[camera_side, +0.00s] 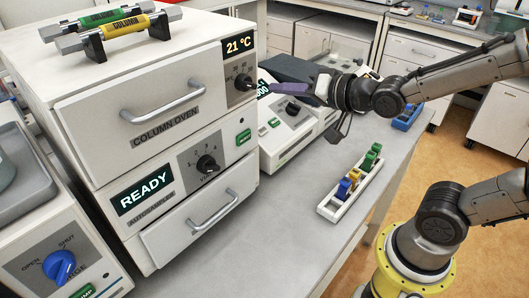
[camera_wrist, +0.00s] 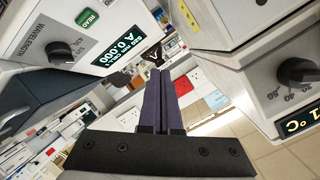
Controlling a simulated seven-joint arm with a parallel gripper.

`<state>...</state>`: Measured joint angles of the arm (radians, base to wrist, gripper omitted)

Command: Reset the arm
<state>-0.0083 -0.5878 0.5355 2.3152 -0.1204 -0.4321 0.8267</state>
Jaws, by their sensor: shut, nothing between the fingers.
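My gripper (camera_side: 275,87) is in the air at the middle of the side view, just right of the column oven's dial. Its purple fingers point left, roughly level. In the wrist view my gripper (camera_wrist: 155,78) shows its two fingers side by side, shut, with nothing held. The column oven (camera_side: 150,95) reads 21 °C, and its drawer looks shut. In the wrist view the oven's dial (camera_wrist: 295,72) is at the right, apart from the fingers.
The autosampler (camera_side: 180,190) below reads READY. An instrument (camera_side: 285,128) stands behind my gripper; a wavelength instrument (camera_wrist: 100,35) reads A 0.000 in the wrist view. A white rack (camera_side: 330,208) holds blue, yellow and green pieces. A purge knob (camera_side: 59,266) is front left. Bare bench (camera_side: 285,225) surrounds the rack.

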